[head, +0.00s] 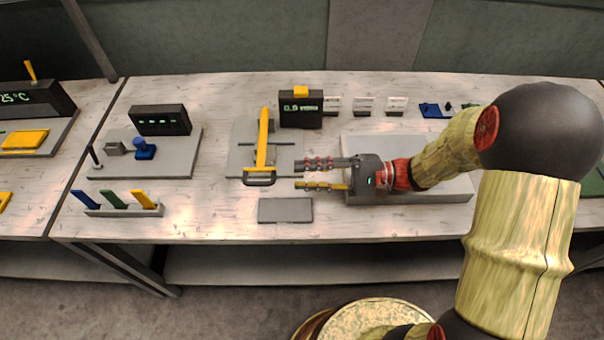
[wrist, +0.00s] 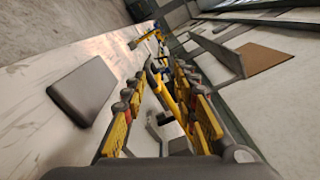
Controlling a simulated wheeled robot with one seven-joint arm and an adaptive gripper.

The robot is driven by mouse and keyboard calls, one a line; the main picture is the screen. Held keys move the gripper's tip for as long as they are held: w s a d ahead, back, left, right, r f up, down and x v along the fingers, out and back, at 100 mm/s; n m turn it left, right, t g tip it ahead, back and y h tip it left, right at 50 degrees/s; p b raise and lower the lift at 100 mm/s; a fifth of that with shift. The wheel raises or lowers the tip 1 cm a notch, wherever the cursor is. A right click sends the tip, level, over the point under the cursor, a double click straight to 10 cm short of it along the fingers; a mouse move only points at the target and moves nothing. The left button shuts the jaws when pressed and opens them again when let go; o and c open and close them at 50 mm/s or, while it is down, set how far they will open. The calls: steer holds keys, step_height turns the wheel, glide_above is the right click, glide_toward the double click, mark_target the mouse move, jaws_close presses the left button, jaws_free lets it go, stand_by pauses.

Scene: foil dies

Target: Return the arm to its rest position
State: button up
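My gripper (head: 298,175) is above the middle of the bench, with its fingers pointing left. In the wrist view the two fingers (wrist: 158,76) are spread with a gap between them and nothing held. My arm reaches in from the right over a light grey slab (head: 420,195) and hides part of it. The fingertips are just right of a grey plate (head: 238,150) with a long yellow lever (head: 263,140) and a dark handle (head: 260,182). The yellow lever also shows beyond the fingers in the wrist view.
A flat grey pad (head: 286,210) lies near the bench's front edge. A black display box (head: 301,112) and small white cards (head: 364,105) stand behind. Left are a rack (head: 122,211) of coloured pieces and another display (head: 160,121). Bare bench (head: 215,218) shows between rack and pad.

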stand_by(0.3)
steer(key=s+d+r+n+g+h, duration=0.2)
steer(key=s+n+g+h, duration=0.15)
steer(key=s+h, duration=0.65)
steer(key=s+d+r+n+t+h, duration=0.1)
steer(key=d+r+t+h, duration=0.2)
steer(key=d, duration=0.3)
steer(key=s+d+r+n+t+h, duration=0.1)
steer(key=d+r+t+h, duration=0.3)
steer(key=d, duration=0.3)
steer(key=shift+s+d+r+t+h+p, duration=0.3)
steer(key=shift+t+h+p, duration=0.15)
steer(key=shift+t, duration=0.3)
